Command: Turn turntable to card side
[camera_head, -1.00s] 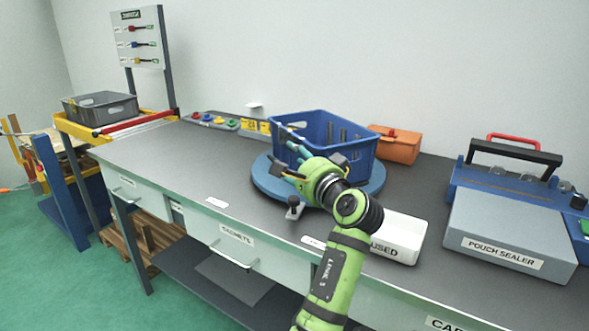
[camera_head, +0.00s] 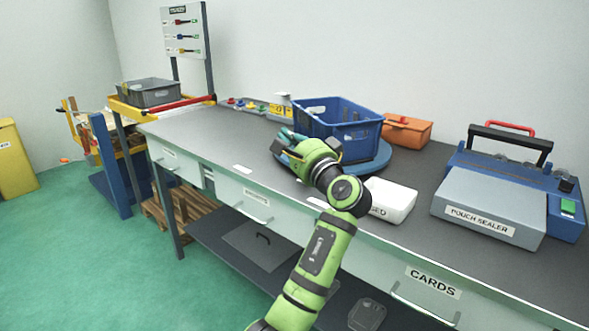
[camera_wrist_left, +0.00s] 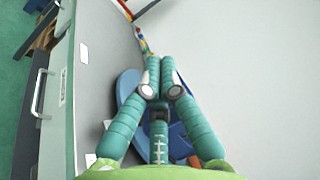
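The blue round turntable (camera_head: 379,164) stands on the grey bench, with its front left part hidden behind my left gripper. A blue crate (camera_head: 362,140) sits on it, with grey parts partly visible inside. My left gripper (camera_head: 282,146) is at the turntable's left front edge, with its teal fingers spread and nothing seen between them. In the left wrist view the fingers (camera_wrist_left: 160,85) overlap the blue turntable (camera_wrist_left: 128,88); contact cannot be told. A "CARDS" label (camera_head: 433,282) is on the bench front at the right. My right gripper is not in view.
A white bin (camera_head: 392,202) stands just right of my left forearm. The pouch sealer (camera_head: 490,208) fills the bench's right side. An orange box (camera_head: 407,131) is behind the turntable. The bench left of my gripper is mostly clear (camera_head: 215,140).

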